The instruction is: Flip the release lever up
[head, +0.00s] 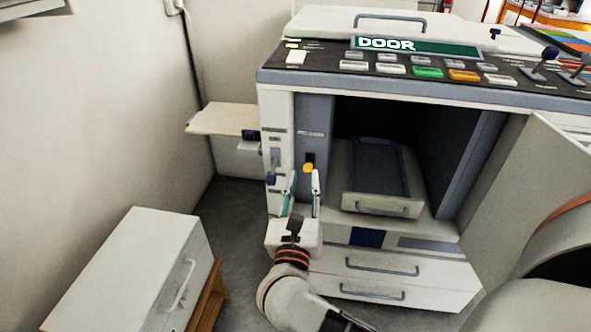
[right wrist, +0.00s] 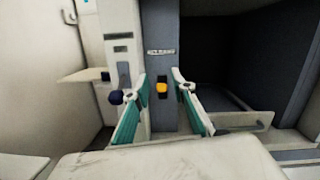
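A lever with an orange-yellow tip (head: 308,167) sits in a black slot on the grey inner panel of the copier, left of the open bay. It also shows in the right wrist view (right wrist: 162,88). A second lever with a dark blue knob (head: 270,179) is on the white front strip to its left; I cannot read which label names the release lever. My right gripper (head: 304,173) is open in front of the panel. In the right wrist view the orange-yellow tip appears between its green-lined fingers (right wrist: 160,76); contact is not clear. My left gripper is out of view.
The copier bay is open, with a tray (head: 382,205) inside and the door (head: 540,175) swung out at right. Drawers (head: 375,267) are below. A side shelf (head: 222,120) juts left. A white cabinet (head: 125,270) stands at lower left, with floor between.

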